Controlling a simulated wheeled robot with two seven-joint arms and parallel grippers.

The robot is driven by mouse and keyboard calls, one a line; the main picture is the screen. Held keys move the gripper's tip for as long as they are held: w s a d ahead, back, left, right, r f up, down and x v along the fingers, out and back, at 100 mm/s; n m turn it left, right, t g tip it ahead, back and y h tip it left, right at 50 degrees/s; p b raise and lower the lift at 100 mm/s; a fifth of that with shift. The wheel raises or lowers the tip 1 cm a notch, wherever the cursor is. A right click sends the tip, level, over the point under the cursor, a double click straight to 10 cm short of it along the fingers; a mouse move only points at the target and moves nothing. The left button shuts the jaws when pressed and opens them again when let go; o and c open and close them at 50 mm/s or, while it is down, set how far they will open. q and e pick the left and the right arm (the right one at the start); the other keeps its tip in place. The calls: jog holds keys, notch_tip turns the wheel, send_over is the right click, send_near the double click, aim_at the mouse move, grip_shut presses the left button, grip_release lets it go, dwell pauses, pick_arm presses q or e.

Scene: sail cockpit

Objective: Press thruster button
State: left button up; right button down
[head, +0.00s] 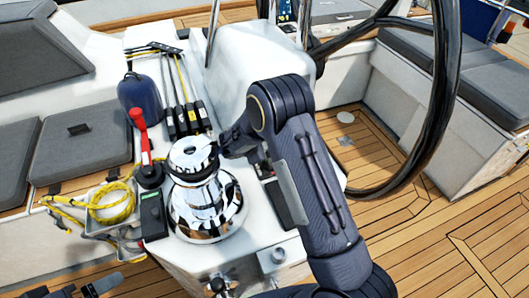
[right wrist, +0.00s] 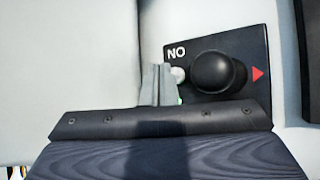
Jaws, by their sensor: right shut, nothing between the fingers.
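In the right wrist view a black panel (right wrist: 257,50) carries a round black knob (right wrist: 218,73), a red triangle and letters that read "NO" in this view. A small whitish button (right wrist: 178,75) sits beside the knob, with a bit of green just below it. My right gripper (right wrist: 158,84) is shut and empty, its grey fingertips right beside the button in the picture. I cannot tell whether they touch it. In the head view my right gripper (head: 234,141) is mostly hidden at the console, behind the winch top. Dark parts at the bottom left edge seem to be my left gripper (head: 80,290).
A large black steering wheel (head: 446,90) stands to the right. The wooden floor (head: 450,225) is clear.

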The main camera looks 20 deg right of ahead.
notch_tip(320, 180, up, 6)
jog(key=p, duration=0.2)
jog(key=shift+p, duration=0.4)
jog(key=s+d+r+m+g+y, duration=0.1)
jog(key=s+d+r+m+y, duration=0.1)
jog(key=s+r+m, duration=0.35)
jog(key=s+d+r+m+g+y, duration=0.1)
jog(key=s+r+m+y, duration=0.2)
jog(key=s+r, duration=0.5)
jog(key=s+a+r+m+t+y, duration=0.1)
jog(key=s+a+r+m+y, duration=0.1)
jog(key=s, duration=0.9)
jog(key=s+a+r+m+t+y, duration=0.1)
jog(key=s+a+m+y, duration=0.3)
jog(key=s, duration=0.8)
jog(key=a+r+m, duration=0.1)
jog(key=a+m, duration=0.1)
jog(key=a, duration=0.2)
jog(key=shift+a+m+t+y, duration=0.3)
jog(key=shift+m+t, duration=0.05)
jog(key=shift+t, duration=0.05)
